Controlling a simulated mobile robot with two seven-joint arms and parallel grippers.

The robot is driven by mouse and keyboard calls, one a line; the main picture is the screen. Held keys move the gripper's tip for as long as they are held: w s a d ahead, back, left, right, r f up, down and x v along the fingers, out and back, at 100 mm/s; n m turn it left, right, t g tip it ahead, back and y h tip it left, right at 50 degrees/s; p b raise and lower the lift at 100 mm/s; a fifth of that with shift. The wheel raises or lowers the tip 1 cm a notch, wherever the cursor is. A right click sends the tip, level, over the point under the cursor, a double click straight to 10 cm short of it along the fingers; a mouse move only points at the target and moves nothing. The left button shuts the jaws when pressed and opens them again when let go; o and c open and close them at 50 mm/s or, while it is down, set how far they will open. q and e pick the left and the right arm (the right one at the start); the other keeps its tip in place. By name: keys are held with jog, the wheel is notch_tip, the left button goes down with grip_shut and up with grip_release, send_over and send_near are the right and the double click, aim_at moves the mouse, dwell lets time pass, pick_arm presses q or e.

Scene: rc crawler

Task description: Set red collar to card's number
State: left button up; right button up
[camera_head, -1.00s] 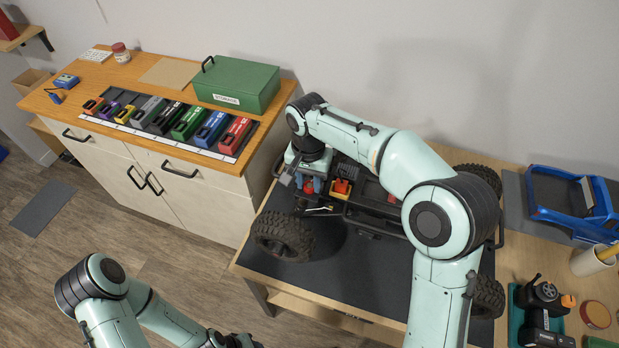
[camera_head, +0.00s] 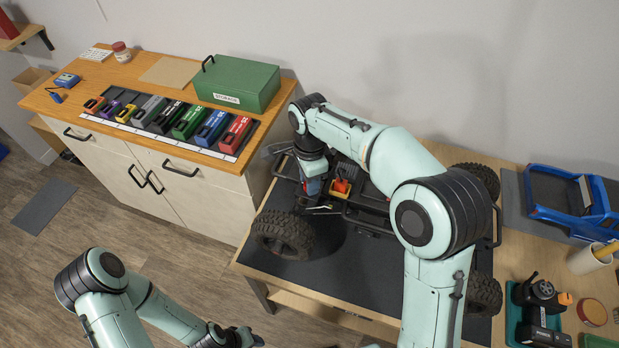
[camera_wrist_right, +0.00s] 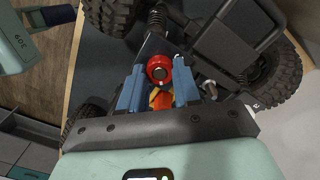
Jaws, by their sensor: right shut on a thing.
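The crawler chassis (camera_head: 368,222), dark with big knobby tyres, stands on the black mat of the workbench. My right gripper (camera_head: 312,190) is down at its front left end, near a wheel. In the right wrist view the red collar (camera_wrist_right: 158,68), round with a metal centre, sits between the tips of the blue fingers of my right gripper (camera_wrist_right: 157,80), which are shut on it. Marks on the collar are not readable. My left gripper (camera_head: 238,338) is dark, empty space around it, partly cut off at the bottom edge. I cannot make out a card's number.
A red part in a yellow-orange holder (camera_head: 341,188) sits on the chassis close to my right gripper. A blue truck body (camera_head: 570,205) lies at the right. A wooden cabinet (camera_head: 210,178) at the left carries coloured batteries and a green storage box (camera_head: 237,85).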

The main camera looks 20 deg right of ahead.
jog(key=shift+f+m, duration=0.1)
jog(key=shift+m, duration=0.7)
jog(key=o, duration=1.1)
jog(key=shift+c, duration=0.2)
pick_arm(q)
jog(key=w+r+p, duration=0.2)
jog(key=w+r, duration=0.1)
jog(key=shift+w+r, duration=0.1)
jog(key=shift+w, duration=0.05)
pick_arm(e)
notch_tip(320, 180, up, 14)
jog(key=shift+f, duration=0.25)
